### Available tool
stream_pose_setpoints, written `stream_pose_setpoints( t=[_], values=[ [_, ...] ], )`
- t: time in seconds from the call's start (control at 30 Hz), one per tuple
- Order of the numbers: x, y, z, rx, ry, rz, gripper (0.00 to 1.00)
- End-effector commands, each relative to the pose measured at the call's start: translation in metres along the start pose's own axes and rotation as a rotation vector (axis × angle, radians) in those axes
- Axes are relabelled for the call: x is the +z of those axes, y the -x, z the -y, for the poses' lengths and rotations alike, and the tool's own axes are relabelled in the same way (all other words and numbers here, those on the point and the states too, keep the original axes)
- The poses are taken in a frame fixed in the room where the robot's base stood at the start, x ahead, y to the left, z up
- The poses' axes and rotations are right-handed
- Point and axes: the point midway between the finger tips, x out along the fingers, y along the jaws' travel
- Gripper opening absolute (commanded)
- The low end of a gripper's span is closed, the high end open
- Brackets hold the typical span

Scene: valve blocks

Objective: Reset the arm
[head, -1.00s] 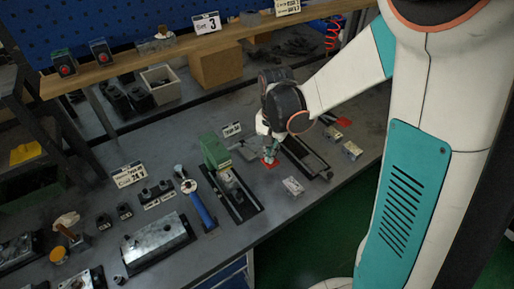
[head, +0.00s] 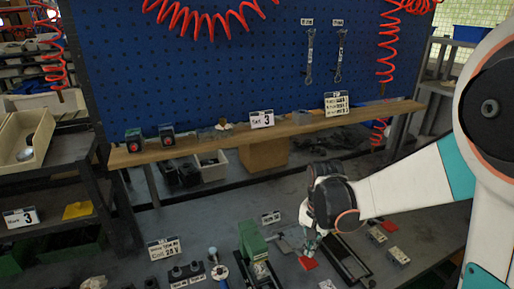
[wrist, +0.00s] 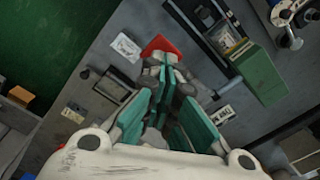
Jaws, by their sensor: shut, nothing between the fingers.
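My arm reaches in from the right in the head view, with my gripper (head: 309,247) pointing down low over the workbench. The gripper is shut and empty. In the wrist view its teal and grey fingers (wrist: 166,63) meet just beside a small red piece (wrist: 160,46). The red piece (head: 307,263) also shows just under the fingertips in the head view; I cannot tell whether they touch it. A green block (head: 252,243) on a dark rail stands to the left of the gripper. It is at the upper right in the wrist view (wrist: 260,75).
A wooden shelf (head: 215,144) runs behind the arm, with a cardboard box (head: 265,154) below it. A dark rail fixture (head: 345,262) and small metal blocks (head: 397,255) lie right of the gripper. A blue pegboard (head: 240,70) closes off the back.

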Motion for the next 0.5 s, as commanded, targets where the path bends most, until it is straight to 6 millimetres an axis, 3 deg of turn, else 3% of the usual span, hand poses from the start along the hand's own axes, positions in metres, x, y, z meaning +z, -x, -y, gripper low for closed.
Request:
stream_pose_setpoints(
  t=[0.5],
  values=[
    [0.041, 0.043, -0.036, -0.133, 0.283, -0.202, 0.00]
  ],
)
